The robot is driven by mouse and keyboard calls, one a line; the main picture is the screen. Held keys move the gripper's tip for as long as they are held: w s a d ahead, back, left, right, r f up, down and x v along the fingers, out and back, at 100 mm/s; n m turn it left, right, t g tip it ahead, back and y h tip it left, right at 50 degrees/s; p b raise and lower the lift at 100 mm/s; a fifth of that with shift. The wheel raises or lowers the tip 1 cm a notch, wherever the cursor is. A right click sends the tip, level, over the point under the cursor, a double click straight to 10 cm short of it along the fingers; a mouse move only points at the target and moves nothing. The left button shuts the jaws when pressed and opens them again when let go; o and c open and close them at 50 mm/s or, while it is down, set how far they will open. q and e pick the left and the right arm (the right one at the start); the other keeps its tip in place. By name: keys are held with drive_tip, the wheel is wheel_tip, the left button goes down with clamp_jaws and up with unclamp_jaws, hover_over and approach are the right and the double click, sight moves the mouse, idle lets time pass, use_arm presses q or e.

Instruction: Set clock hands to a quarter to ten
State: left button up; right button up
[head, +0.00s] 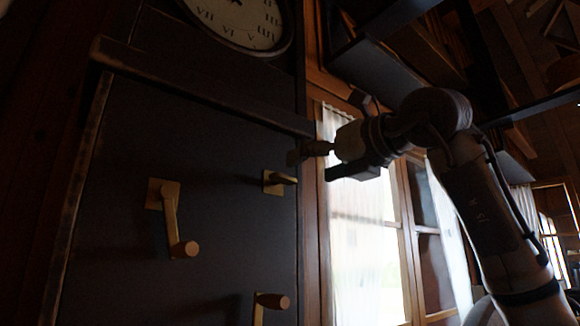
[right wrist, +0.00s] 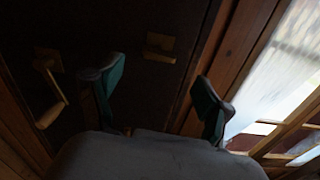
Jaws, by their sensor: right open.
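The round white clock face (head: 245,20) with roman numerals is at the top of the head view, cut off by its upper edge. Part of a dark hand shows near its top; the time cannot be read. Below it a dark panel (head: 190,160) bears brass cranks: a left crank (head: 171,220) with its handle hanging down, a right crank (head: 278,181) and a lower crank (head: 270,304). My right gripper (head: 318,163) is open and empty, in front of the panel's right edge, above and right of the right crank. In the right wrist view its fingers (right wrist: 155,90) are spread apart. My left gripper is out of view.
A dark ledge (head: 200,85) juts out between the clock and the panel. A curtained window (head: 370,240) stands right of the panel. Dark beams and shelves (head: 385,75) hang at the upper right. The left crank also shows in the right wrist view (right wrist: 50,90).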

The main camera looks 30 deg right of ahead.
sight(288, 177)
drive_tip(key=w, duration=0.2)
drive_tip(key=w+p, duration=0.1)
drive_tip(key=w, duration=0.3)
drive_tip(key=shift+w+a+p, duration=0.2)
drive_tip(key=shift+a+p, duration=0.05)
drive_tip(key=shift+p, duration=0.15)
drive_tip(key=shift+w, duration=0.3)
drive_tip(key=shift+w+f, duration=0.1)
drive_tip(key=shift+w, duration=0.15)
drive_tip(key=shift+a, duration=0.1)
drive_tip(key=c, duration=1.2)
drive_tip(key=shift+o, duration=0.2)
drive_tip(key=shift+p, duration=0.3)
